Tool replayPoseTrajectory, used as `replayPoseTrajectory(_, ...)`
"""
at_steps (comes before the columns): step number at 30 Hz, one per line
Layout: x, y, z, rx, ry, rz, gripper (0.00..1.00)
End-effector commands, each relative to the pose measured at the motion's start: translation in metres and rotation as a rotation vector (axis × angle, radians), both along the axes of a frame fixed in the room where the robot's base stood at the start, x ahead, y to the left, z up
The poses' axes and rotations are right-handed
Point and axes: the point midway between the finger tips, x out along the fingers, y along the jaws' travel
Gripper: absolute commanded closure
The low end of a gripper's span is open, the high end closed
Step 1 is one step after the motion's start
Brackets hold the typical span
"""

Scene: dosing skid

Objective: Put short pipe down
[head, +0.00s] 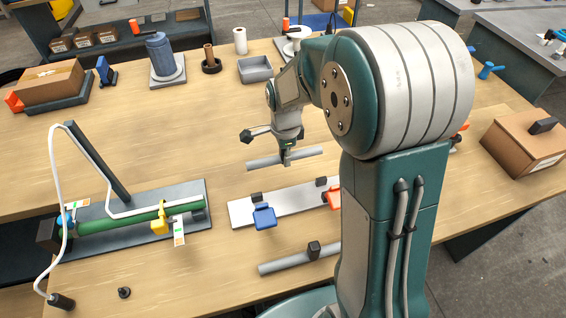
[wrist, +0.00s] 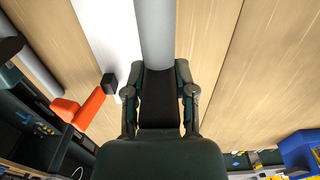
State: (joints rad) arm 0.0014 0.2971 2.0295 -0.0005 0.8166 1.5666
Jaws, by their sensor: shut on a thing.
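The short pipe (head: 305,154) is a plain grey cylinder, held level above the table. My gripper (head: 286,155) is shut around it near its middle, with the pipe sticking out on both sides. In the wrist view the pipe (wrist: 155,30) runs up from between the fingers of my gripper (wrist: 158,85). A pale plate (head: 240,212) with a blue clamp (head: 264,217) and an orange clamp (head: 334,199) lies on the table, nearer the front than the pipe. The orange clamp also shows in the wrist view (wrist: 85,108). The pipe is apart from the plate.
Another grey pipe (head: 285,264) with a black block lies in front, partly hidden by my arm. A green pipe (head: 125,219) sits on a dark plate at left, beside a post and white hose. A grey tray (head: 255,69) stands behind. Wood between them is clear.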

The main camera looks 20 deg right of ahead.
Motion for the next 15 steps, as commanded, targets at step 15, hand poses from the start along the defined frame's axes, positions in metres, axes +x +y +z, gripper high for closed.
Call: replayPoseTrajectory(15, 0.049, 0.0, -0.059, 0.0, 0.001, 0.0, 1.0)
